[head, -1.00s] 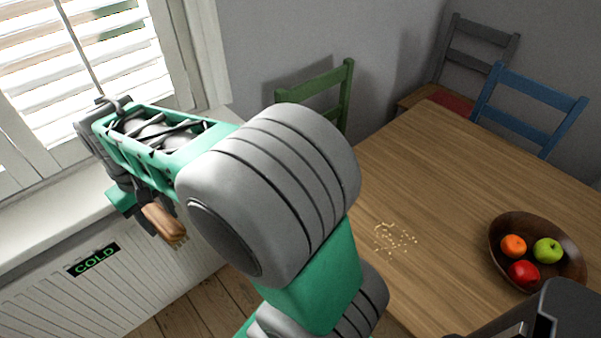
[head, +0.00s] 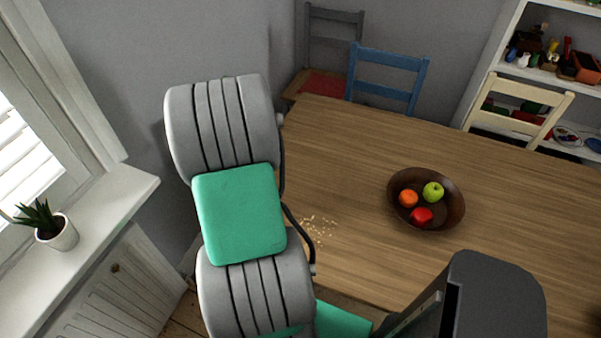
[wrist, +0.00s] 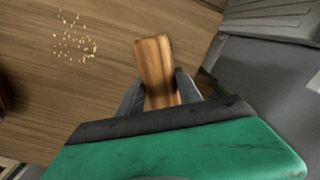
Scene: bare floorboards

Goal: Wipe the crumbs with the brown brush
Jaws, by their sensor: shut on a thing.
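The crumbs (head: 318,229) lie in a small scattered patch near the left edge of the wooden table (head: 340,140). In the wrist view the crumbs (wrist: 75,40) show at the upper left. My gripper (wrist: 160,95) is shut on the brown brush (wrist: 154,62), whose wooden body sticks out between the fingers. The brush is over or near the table edge, to the right of the crumbs in the wrist view and apart from them. Its bristles are not visible. In the head view my arm hides the gripper and the brush.
A dark bowl (head: 450,215) with an orange, a green apple and a red apple stands on the table. A blue chair (head: 388,75) and a cream chair (head: 520,110) stand behind it. A potted plant (head: 60,235) is on the windowsill.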

